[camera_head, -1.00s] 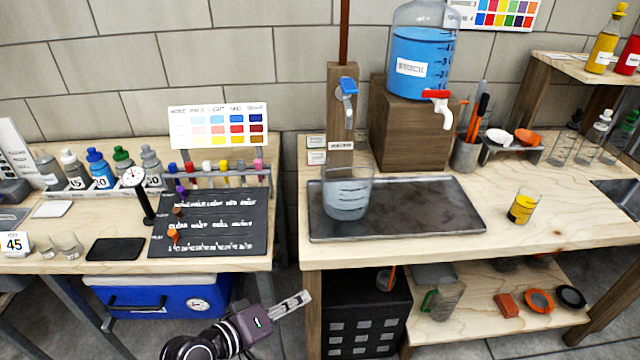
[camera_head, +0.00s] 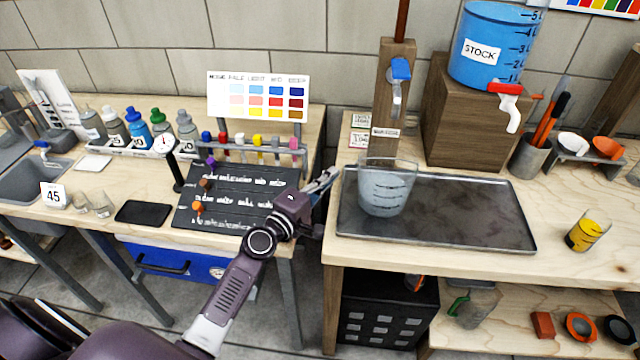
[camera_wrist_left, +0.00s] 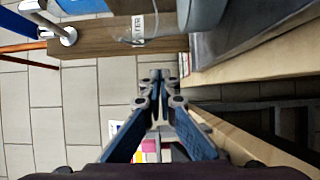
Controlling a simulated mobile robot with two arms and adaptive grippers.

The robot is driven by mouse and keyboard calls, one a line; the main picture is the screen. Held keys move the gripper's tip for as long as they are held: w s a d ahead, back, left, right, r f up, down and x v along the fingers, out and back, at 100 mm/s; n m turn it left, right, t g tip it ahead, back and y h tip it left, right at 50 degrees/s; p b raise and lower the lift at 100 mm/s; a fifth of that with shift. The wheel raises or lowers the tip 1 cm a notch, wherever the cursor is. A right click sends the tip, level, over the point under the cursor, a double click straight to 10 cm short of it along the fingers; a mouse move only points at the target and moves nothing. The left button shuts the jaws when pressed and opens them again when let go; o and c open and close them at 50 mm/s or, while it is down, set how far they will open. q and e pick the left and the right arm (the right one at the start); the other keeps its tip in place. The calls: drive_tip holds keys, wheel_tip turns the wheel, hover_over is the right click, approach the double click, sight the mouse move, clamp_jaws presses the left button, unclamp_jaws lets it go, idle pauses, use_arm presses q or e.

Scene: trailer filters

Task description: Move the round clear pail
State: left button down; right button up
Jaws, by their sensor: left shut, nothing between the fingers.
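The round clear pail (camera_head: 387,190) stands upright on the left part of the dark metal tray (camera_head: 470,213), with pale liquid and level marks on its wall. It sits below the blue-handled tap on the wooden post. My left gripper (camera_head: 330,178) is just left of the pail and apart from it, over the gap between the two tables. Its fingers are shut and empty. In the left wrist view the shut fingertips (camera_wrist_left: 156,76) point toward the wooden post, and part of the pail (camera_wrist_left: 203,14) shows at the top. My right gripper is in neither view.
The wooden post (camera_head: 392,100) with the tap stands behind the pail. A blue STOCK jug (camera_head: 490,50) on a wooden block is behind right. A yellow beaker (camera_head: 588,232) stands right of the tray. A rack of droppers (camera_head: 255,145) is left. The table's right front is clear.

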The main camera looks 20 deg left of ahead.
use_arm(q)
drive_tip(key=shift+x, duration=0.9)
drive_tip(key=d, duration=0.1)
drive_tip(key=d+p, duration=0.1)
drive_tip(key=d, duration=0.1)
drive_tip(key=shift+w+d, duration=0.1)
drive_tip(key=shift+w, duration=0.1)
drive_tip(key=shift+d+r, duration=0.1)
drive_tip(key=shift+d, duration=0.3)
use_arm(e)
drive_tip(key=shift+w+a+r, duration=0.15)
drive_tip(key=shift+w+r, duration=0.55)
use_arm(q)
drive_tip(key=shift+d, duration=0.1)
